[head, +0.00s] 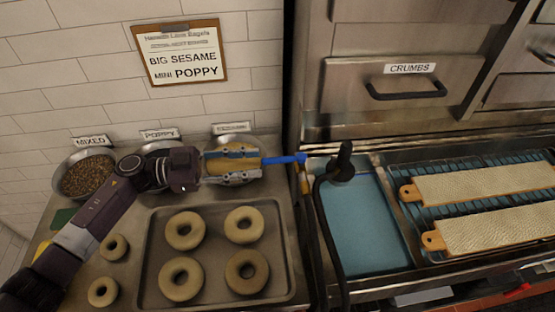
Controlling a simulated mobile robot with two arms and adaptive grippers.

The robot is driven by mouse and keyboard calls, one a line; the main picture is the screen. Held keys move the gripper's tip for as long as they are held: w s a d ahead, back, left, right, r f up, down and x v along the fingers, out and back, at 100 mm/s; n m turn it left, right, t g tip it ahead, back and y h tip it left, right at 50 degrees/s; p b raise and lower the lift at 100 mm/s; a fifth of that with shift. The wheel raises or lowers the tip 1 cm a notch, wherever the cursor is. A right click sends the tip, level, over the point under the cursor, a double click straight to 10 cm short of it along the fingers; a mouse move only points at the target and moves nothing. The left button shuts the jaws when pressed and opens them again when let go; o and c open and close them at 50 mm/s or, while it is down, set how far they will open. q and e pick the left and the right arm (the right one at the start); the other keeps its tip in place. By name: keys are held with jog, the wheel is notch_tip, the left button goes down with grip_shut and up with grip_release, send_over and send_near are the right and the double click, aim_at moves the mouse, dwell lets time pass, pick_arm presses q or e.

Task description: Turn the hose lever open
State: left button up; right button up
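The hose lever (285,160) is a blue bar at the left edge of the sink basin, pointing left from a brass-coloured fitting (304,181). My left gripper (260,166) reaches in from the left, above the counter. Its fingers are apart, one above the other in the picture, with yellowish bowl contents showing in the gap. The lever's left end is at the fingertips; I cannot tell whether it lies between them or touches. A black hose (328,235) with a dark upright head (344,160) stands just right of the fitting. My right gripper is not in view.
A tray (150,270) with several bagels lies below the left gripper. Bowls marked mixed (88,175) and poppy, and a third bowl behind the gripper, line the wall. The blue-floored basin (375,235) and bagel boards (470,187) lie right. A crumbs drawer (400,90) is above.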

aim_at(272, 160)
pick_arm(q)
jog(key=d+p, duration=0.1)
jog(key=d, duration=0.1)
jog(key=w+d, duration=0.1)
jog(key=d, duration=0.2)
jog(key=shift+w+d+r+p, duration=0.1)
jog(key=shift+d+p, duration=0.2)
jog(key=shift+p, duration=0.1)
jog(key=shift+d, duration=0.7)
grip_shut()
